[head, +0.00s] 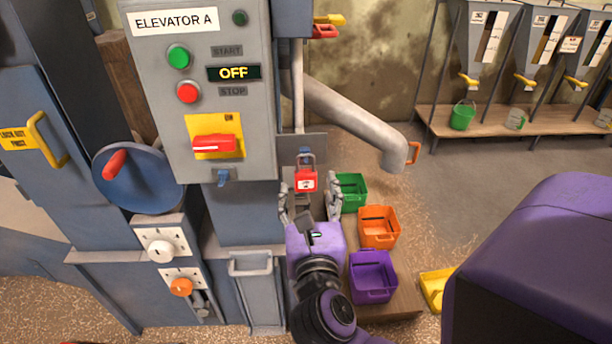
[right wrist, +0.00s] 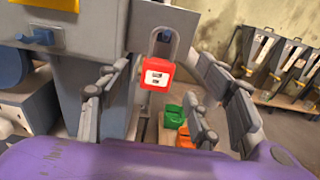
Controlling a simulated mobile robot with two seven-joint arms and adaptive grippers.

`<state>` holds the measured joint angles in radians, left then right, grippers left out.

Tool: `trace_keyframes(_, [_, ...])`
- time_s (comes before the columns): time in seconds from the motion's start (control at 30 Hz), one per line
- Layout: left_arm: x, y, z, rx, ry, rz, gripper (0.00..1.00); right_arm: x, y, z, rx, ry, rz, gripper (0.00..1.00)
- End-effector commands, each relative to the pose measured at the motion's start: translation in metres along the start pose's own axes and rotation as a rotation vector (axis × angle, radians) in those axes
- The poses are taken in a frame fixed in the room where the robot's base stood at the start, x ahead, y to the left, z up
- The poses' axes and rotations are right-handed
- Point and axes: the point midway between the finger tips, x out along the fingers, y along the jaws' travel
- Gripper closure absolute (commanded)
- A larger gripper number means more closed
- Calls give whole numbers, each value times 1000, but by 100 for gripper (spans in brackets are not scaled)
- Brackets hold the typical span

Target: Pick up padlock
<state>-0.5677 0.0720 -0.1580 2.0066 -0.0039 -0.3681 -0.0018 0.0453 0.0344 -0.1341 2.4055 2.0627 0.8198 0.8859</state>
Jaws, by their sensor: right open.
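The padlock (head: 306,181) is red with a white label and a grey shackle. It hangs from a blue peg (head: 304,153) just right of the control box. It also shows in the right wrist view, where the padlock (right wrist: 157,75) hangs ahead of the jaws. My right gripper (head: 310,200) is open, its fingers spread to the left and right of the padlock and a little below it in the head view. No contact with the padlock shows. The left gripper is not in view.
The Elevator A control box (head: 215,110) with its red switch stands just left. A grey pipe (head: 350,115) slants down at right.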

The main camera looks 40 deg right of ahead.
Motion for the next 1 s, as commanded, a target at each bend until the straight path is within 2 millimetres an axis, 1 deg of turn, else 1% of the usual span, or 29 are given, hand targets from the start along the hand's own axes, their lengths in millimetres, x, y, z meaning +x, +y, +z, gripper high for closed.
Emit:
trace_keyframes(0.2, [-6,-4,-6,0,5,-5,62,32,-4,-5,-4,-4,-1,41])
trace_keyframes(0.3, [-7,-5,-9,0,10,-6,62,44,-3,-4,-3,-4,1,41])
trace_keyframes(0.4, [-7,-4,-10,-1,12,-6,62,50,-3,-5,-3,-3,1,41])
trace_keyframes(0.6, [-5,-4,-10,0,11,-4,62,51,-3,-7,-4,-1,1,41])
trace_keyframes(0.63, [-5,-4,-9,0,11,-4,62,50,-3,-7,-4,-1,1,42])
trace_keyframes(1.0, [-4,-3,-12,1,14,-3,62,50,-3,-7,-4,-2,1,90])
